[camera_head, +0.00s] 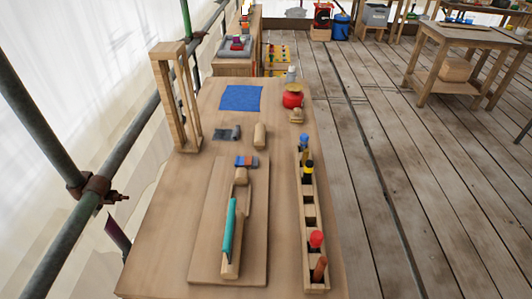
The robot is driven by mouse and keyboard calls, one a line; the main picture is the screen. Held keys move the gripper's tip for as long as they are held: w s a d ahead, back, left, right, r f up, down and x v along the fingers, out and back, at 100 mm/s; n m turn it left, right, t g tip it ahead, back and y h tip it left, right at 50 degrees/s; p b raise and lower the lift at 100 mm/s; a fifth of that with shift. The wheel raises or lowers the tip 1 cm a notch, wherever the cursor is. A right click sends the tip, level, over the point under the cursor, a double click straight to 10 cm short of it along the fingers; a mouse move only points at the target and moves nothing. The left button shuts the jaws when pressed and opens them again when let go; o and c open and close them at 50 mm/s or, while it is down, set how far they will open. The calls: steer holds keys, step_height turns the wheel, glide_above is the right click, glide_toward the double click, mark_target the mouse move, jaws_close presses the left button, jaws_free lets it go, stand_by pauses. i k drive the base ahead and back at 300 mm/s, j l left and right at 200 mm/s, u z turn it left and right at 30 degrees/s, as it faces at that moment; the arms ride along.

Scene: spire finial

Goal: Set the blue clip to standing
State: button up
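I cannot tell for certain which thing is the blue clip. A small blue and reddish-brown piece (246,161) lies at the far end of a flat wooden board (205,240) on the bench. A blue-topped piece (304,142) stands upright at the far end of the slotted wooden rack (309,227). A long teal piece (229,230) lies along a narrow wooden part on the board. My gripper is not in view.
The rack also holds black-yellow, red and brown pieces. A blue cloth (241,97), a red round item (292,96), a wooden cylinder (260,135) and a grey item (227,133) lie farther back. A tall wooden frame (178,95) stands at the bench's left edge. Scaffold pipes run alongside.

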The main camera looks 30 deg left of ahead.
mark_target(239, 161)
steer(key=i+l+u, duration=0.1)
steer(key=i+l, duration=0.25)
steer(key=i+l+u, duration=0.1)
steer(key=i+l, duration=0.2)
steer(key=l, duration=0.15)
steer(key=i+l+u, duration=0.1)
steer(key=i+l, duration=0.2)
steer(key=i+l+u, duration=0.1)
steer(key=i+l, duration=0.15)
steer(key=l, duration=0.3)
steer(key=i+j+u, duration=0.15)
steer(key=i+u, duration=0.25)
steer(key=i+j+u, duration=0.1)
steer(key=u, duration=0.3)
steer(key=i+l+u, duration=0.15)
steer(key=i+u, duration=0.3)
steer(key=i+l+u, duration=0.15)
steer(key=i+u, duration=0.25)
steer(key=i+l+u, duration=0.2)
steer(key=u, duration=0.2)
steer(key=i+u, duration=0.2)
steer(key=u, duration=0.2)
steer(key=i+u, duration=0.25)
steer(key=u, duration=0.15)
steer(key=i+u, duration=0.2)
steer(key=u, duration=0.2)
